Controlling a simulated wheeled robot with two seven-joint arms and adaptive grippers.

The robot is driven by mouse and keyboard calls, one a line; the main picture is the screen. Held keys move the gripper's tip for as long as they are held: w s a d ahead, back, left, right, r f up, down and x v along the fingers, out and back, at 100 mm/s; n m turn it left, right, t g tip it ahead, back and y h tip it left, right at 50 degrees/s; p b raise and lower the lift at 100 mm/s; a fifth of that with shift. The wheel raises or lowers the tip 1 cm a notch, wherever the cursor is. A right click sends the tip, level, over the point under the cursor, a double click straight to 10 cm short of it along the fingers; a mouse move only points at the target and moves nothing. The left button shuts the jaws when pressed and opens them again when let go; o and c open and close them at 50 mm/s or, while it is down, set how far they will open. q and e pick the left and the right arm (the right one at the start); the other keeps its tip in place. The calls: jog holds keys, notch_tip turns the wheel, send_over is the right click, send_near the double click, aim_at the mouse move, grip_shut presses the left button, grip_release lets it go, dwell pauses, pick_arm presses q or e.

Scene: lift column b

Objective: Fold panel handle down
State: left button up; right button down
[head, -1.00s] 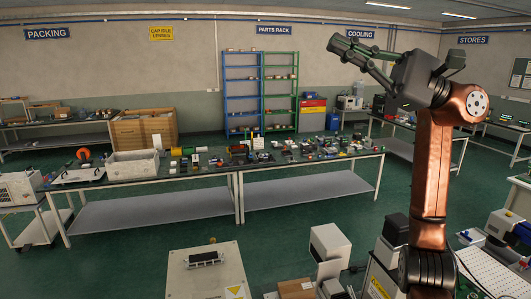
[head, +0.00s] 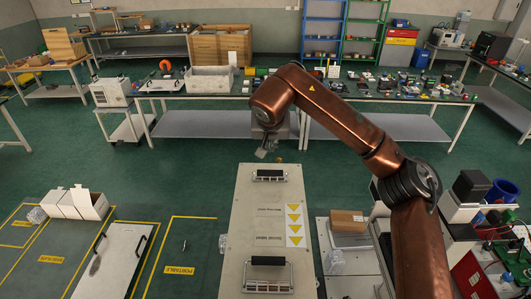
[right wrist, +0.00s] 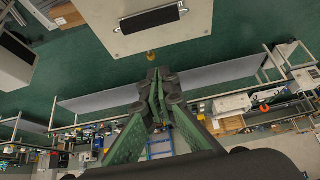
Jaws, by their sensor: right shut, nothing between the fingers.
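A long beige panel (head: 245,215) lies in the lower middle of the head view, with a row of yellow warning triangles. A black-gripped far handle (head: 269,177) sits near its far end. A near handle (head: 268,261), with a black bar and pale side arms, sits near its front end. My right gripper (head: 262,152) hangs just beyond the panel's far edge, shut and apart from both handles. In the right wrist view its green fingers (right wrist: 158,95) are together and empty; a black handle (right wrist: 150,18) on a beige panel shows above them. My left gripper is out of view.
A long workbench (head: 220,93) with a grey bin (head: 209,79) and small parts stands beyond. A cardboard box (head: 347,221) and equipment are right of the panel. Yellow-marked floor bays, white boxes (head: 75,203) and a pale board (head: 108,260) lie left.

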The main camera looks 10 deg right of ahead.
aim_at(270, 173)
jog(key=p+x, duration=0.1)
jog(key=x, duration=0.7)
jog(key=shift+w+f+p, duration=0.15)
jog(key=shift+p, duration=0.2)
jog(key=shift+s+a+f+p, duration=0.1)
jog(key=shift+s+f+p, duration=0.15)
jog(key=shift+s, duration=0.3)
jog(key=shift+s+a+f+p, duration=0.1)
jog(key=shift+s+a+f, duration=0.1)
jog(key=shift+s, duration=0.4)
jog(key=shift+s+a+f+p, duration=0.1)
jog(key=shift+s+f+p, duration=0.15)
jog(key=shift+s, duration=0.3)
jog(key=shift+f, duration=0.1)
